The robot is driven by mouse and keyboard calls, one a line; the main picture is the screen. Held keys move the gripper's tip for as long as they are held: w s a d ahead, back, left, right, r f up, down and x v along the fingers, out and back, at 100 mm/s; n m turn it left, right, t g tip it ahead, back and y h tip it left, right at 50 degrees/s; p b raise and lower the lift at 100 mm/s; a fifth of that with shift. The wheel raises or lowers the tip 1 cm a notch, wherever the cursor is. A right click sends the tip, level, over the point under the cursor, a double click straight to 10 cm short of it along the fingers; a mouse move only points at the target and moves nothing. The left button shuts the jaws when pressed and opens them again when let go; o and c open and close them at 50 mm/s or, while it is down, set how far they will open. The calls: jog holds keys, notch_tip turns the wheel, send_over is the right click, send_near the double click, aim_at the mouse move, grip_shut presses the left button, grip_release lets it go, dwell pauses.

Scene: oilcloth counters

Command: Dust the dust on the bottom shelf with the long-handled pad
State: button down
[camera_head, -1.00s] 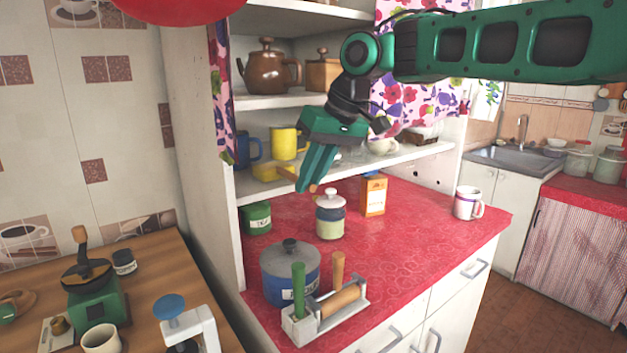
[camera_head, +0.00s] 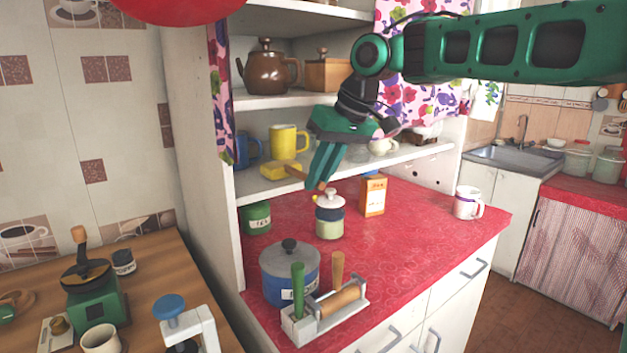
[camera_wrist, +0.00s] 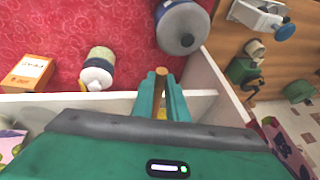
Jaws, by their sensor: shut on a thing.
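The long-handled pad has a yellow head (camera_head: 280,170) and a thin wooden handle (camera_head: 297,174). My gripper (camera_head: 318,184) is shut on the handle, with its fingers pointing down in front of the shelf edge. The pad head is over the left part of the bottom shelf (camera_head: 248,184); I cannot tell whether it touches the board. In the wrist view the handle end (camera_wrist: 161,76) sticks out between my fingers, and the head is mostly hidden. I cannot make out the dust clearly in either view.
On the bottom shelf stand a blue mug (camera_head: 249,149), a yellow mug (camera_head: 287,140) and a white cup (camera_head: 382,146). Below, the red counter holds a lidded jar (camera_head: 330,217), an orange box (camera_head: 373,196), a blue pot (camera_head: 290,274) and a green tin (camera_head: 257,218).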

jog(key=shift+w+d, duration=0.45)
jog(key=shift+d, duration=0.15)
jog(key=shift+w+d, duration=0.4)
jog(key=shift+d, duration=0.2)
jog(key=shift+r, duration=0.15)
jog(key=s+d+r, duration=0.1)
jog(key=s+d, duration=0.6)
jog(key=s, duration=0.4)
jog(key=shift+s+d, duration=0.3)
jog(key=shift+d, duration=0.1)
jog(key=shift+r, duration=0.1)
dwell(0.3)
